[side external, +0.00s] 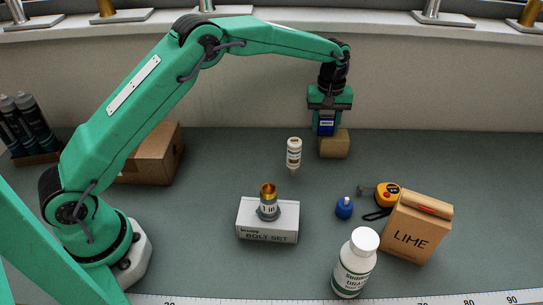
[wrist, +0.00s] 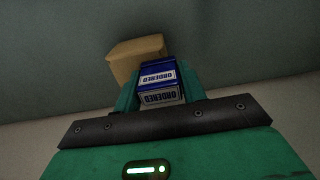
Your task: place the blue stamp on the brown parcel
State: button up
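The blue stamp (wrist: 158,72), with a white label reading "ORDERED", sits between the fingers of my gripper (wrist: 160,88). My gripper also shows in the side view (side external: 327,121), pointing down and shut on the stamp (side external: 326,128). The brown parcel (side external: 335,147) is a small plain block on the bench near the back wall. In the side view the stamp overlaps its upper left part. In the wrist view the parcel (wrist: 134,54) lies just beyond and to the left of the stamp. I cannot tell whether they touch; the stamp's underside is hidden.
A white dropper bottle (side external: 294,154) stands left of the parcel. Nearer are a bolt set box (side external: 267,226) with a brass fitting, a small blue bottle (side external: 344,209), a tape measure (side external: 388,195), a lime box (side external: 414,235) and a white bottle (side external: 352,275). Right of the parcel is clear.

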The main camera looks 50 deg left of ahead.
aim_at(327, 116)
jog(key=o, duration=0.3)
jog(key=shift+o, duration=0.2)
jog(key=shift+r, duration=0.15)
notch_tip(327, 116, up, 11)
jog(key=shift+r, duration=0.55)
dwell(0.5)
